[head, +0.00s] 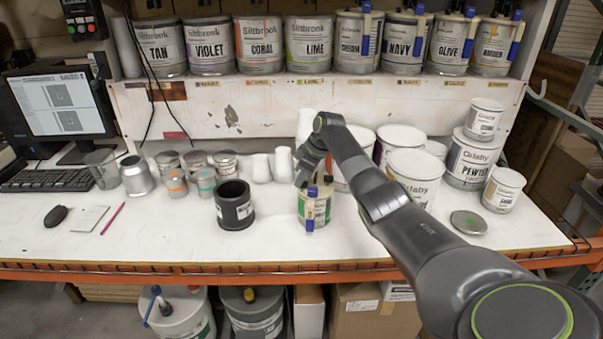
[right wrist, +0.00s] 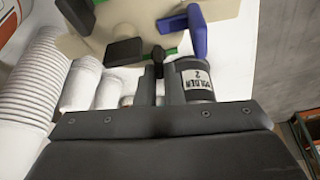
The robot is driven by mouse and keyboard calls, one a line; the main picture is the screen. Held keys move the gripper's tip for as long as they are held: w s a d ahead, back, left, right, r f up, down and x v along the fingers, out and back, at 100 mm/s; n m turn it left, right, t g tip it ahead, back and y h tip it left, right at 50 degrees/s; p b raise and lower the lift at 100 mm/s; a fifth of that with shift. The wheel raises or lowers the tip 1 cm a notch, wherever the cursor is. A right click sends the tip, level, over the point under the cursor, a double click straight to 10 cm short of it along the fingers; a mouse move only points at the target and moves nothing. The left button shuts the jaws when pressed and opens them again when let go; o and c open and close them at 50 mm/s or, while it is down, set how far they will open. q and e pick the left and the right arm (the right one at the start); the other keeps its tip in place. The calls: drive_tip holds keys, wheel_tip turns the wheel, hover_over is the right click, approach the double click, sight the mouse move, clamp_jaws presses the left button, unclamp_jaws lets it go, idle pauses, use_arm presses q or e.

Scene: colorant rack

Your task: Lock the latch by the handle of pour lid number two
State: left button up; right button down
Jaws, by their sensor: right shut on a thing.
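A can with a beige pour lid (head: 320,189) and a green label stands upright near the middle of the bench's front. Blue parts show at the front of its lid. My right gripper (head: 308,172) is over this can, coming in from the right. In the right wrist view the beige lid (right wrist: 140,22) fills the top, with a blue handle (right wrist: 198,32) and a dark block (right wrist: 124,51). The right fingers (right wrist: 158,78) are shut on a small black knob-like handle (right wrist: 157,56) at the lid's edge. The lid's number is not readable. My left gripper is out of view.
A black can (head: 235,206) stands left of the lidded can and shows in the right wrist view (right wrist: 196,80). White tubs (head: 414,170) crowd the right; a flat disc (head: 468,222) lies in front. Cans (head: 209,47) line the shelf above.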

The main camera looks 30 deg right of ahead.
drive_tip(key=m+p, duration=0.1)
drive_tip(key=p, duration=0.1)
drive_tip(key=m+h+p, duration=0.1)
drive_tip(key=m+p, duration=0.1)
drive_tip(key=m+h+p, duration=0.1)
drive_tip(key=m+p, duration=0.1)
drive_tip(key=shift+r+t, duration=0.3)
drive_tip(key=shift+t, duration=0.1)
drive_tip(key=shift+d+m+h+p, duration=0.1)
drive_tip(key=shift+m+h+p, duration=0.2)
drive_tip(key=shift+m+p, duration=0.55)
drive_tip(key=m+h, duration=0.1)
drive_tip(key=m, duration=0.2)
drive_tip(key=shift+f, duration=0.2)
drive_tip(key=shift+d+m+g+h, duration=0.15)
drive_tip(key=shift+m+h, duration=0.15)
drive_tip(key=shift+m, duration=0.65)
drive_tip(key=shift+m+g+h, duration=0.15)
drive_tip(key=shift+m+h, duration=0.15)
drive_tip(key=shift+m, duration=0.6)
drive_tip(key=c, duration=1.5)
unclamp_jaws()
drive_tip(key=shift+c, duration=0.2)
